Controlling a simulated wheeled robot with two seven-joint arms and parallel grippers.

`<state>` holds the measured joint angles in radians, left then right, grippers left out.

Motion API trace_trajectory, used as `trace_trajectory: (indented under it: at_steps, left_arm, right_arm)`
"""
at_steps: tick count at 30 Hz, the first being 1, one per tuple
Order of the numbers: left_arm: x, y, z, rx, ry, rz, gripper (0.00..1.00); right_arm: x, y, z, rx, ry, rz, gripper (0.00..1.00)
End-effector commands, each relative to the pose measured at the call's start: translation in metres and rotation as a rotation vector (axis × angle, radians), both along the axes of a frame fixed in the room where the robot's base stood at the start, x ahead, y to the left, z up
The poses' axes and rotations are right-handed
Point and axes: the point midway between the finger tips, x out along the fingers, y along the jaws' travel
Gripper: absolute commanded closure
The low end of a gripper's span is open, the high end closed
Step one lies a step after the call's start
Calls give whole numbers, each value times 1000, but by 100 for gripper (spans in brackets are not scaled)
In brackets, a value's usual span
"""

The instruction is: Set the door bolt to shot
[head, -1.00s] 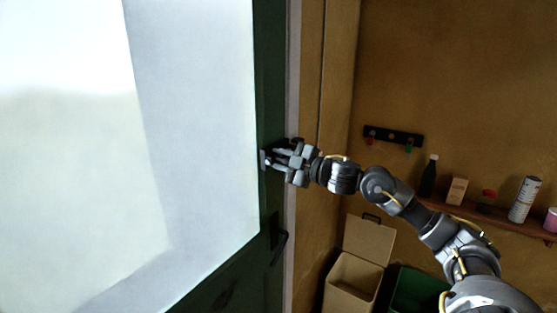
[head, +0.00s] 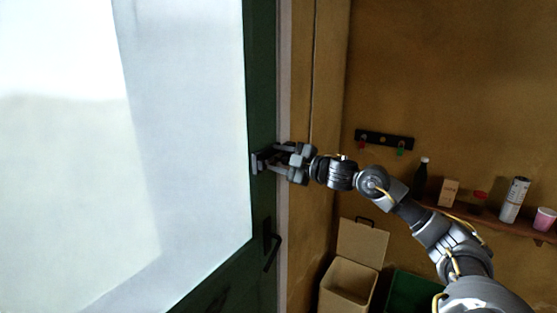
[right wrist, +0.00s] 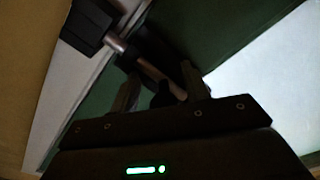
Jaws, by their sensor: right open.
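The green door (head: 261,100) with its large pale pane fills the left of the head view. Its dark bolt (head: 257,162) sits near the door's edge, above the handle. In the right wrist view the bolt's metal rod (right wrist: 150,74) runs from beside the fingers up to a dark block (right wrist: 88,26) at the pale frame strip; its tip seems to meet or enter that block. My right gripper (head: 275,159) is open at the bolt, its fingers apart, with a dark knob (right wrist: 161,96) showing between them in the wrist view. Contact cannot be told. My left gripper is out of view.
A dark door handle (head: 271,248) stands out below the bolt. On the right wall are a hook rail (head: 384,139) and a shelf (head: 520,226) with a bottle, box and cans. An open beige bin (head: 348,286) and a green bin (head: 412,292) stand below.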

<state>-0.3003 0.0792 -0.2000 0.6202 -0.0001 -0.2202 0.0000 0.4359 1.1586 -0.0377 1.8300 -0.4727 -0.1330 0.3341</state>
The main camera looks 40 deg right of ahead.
Motion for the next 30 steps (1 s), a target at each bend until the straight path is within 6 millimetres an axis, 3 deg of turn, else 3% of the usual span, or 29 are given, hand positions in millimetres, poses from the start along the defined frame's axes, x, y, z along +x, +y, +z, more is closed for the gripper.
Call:
trace_trajectory:
  at_steps: [8,18,30]
  left_arm:
    - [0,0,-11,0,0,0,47]
    - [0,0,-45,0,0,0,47]
    - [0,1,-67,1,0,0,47]
  right_arm:
    - [-12,-5,-5,-3,2,-2,53]
    - [-53,-15,-8,-4,4,1,53]
    - [-92,-28,-2,2,-1,1,53]
